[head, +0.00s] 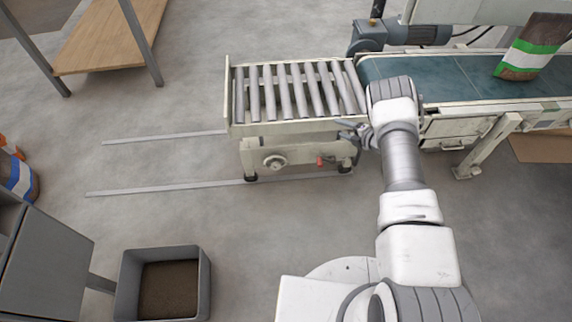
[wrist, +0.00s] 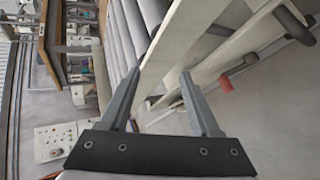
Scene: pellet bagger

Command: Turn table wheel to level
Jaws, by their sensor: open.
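The roller table (head: 291,92) stands at the left end of the conveyor, with grey rollers in a cream frame. The table wheel (head: 274,161), a small round pale handwheel with a dark hub, is on its front side below the rollers. My gripper (head: 350,130) is at the table's right front, right of the wheel and apart from it. In the wrist view my gripper (wrist: 158,72) is open, its two fingers spread with nothing held, close to the cream frame. I cannot make out the wheel in the wrist view.
A red handle (head: 321,161) sits right of the wheel. The conveyor belt (head: 440,78) carries a brown, green and white bag (head: 535,47). Two floor rails (head: 170,189) run left from the table. A grey bin (head: 205,282) stands at lower left. The floor before the wheel is clear.

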